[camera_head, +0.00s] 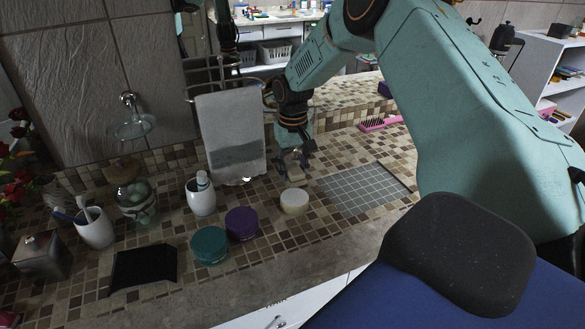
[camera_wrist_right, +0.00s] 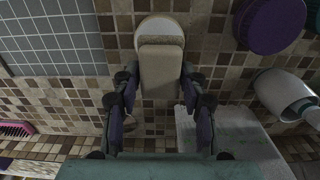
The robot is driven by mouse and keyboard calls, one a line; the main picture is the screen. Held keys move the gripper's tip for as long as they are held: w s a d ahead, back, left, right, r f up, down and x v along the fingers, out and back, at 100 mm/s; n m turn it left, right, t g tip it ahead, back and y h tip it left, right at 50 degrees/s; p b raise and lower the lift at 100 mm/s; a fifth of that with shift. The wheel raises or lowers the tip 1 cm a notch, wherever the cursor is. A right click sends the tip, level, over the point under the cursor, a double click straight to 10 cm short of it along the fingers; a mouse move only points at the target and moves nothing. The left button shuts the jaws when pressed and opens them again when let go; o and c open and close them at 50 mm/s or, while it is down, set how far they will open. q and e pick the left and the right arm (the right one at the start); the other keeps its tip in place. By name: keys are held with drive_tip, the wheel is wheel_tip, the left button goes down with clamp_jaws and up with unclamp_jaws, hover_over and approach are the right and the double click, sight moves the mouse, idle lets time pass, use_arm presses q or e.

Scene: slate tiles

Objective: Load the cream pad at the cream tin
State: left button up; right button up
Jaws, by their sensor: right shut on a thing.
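The cream tin (camera_head: 294,202) is a low round pot on the mosaic counter, left of the grey grid mat (camera_head: 345,195). My right gripper (camera_head: 293,168) is just behind and above it, pointing down. In the right wrist view, my right gripper (camera_wrist_right: 160,92) is shut on the cream pad (camera_wrist_right: 160,72), a pale rounded block. The pad's far end overlaps the tin (camera_wrist_right: 160,24) in that view and hides part of it. Whether pad and tin touch, I cannot tell. My left gripper is not in view.
A purple tin (camera_head: 241,223) and a teal tin (camera_head: 209,246) stand left of the cream tin. A white cup (camera_head: 201,200), a hanging towel (camera_head: 230,135) and a black tray (camera_head: 143,268) are further left. A pink brush (camera_head: 380,124) lies behind the grid mat, which is bare.

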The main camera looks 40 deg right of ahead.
sight(294, 196)
drive_tip(key=shift+f+b, duration=0.3)
drive_tip(key=shift+f, duration=0.25)
drive_tip(key=f+b, duration=0.3)
drive_tip(key=shift+s+d+f, duration=0.15)
drive_tip(key=shift+d+f, duration=0.1)
drive_tip(key=shift+f+b, duration=0.35)
drive_tip(key=shift+b, duration=0.15)
drive_tip(key=shift+a, duration=0.25)
drive_tip(key=shift+d, duration=0.2)
drive_tip(key=shift+a, duration=0.2)
drive_tip(key=shift+d+f, duration=0.15)
drive_tip(key=shift+f, duration=0.05)
drive_tip(key=shift+f, duration=0.15)
drive_tip(key=shift+f+b, duration=0.2)
drive_tip(key=shift+b, duration=0.1)
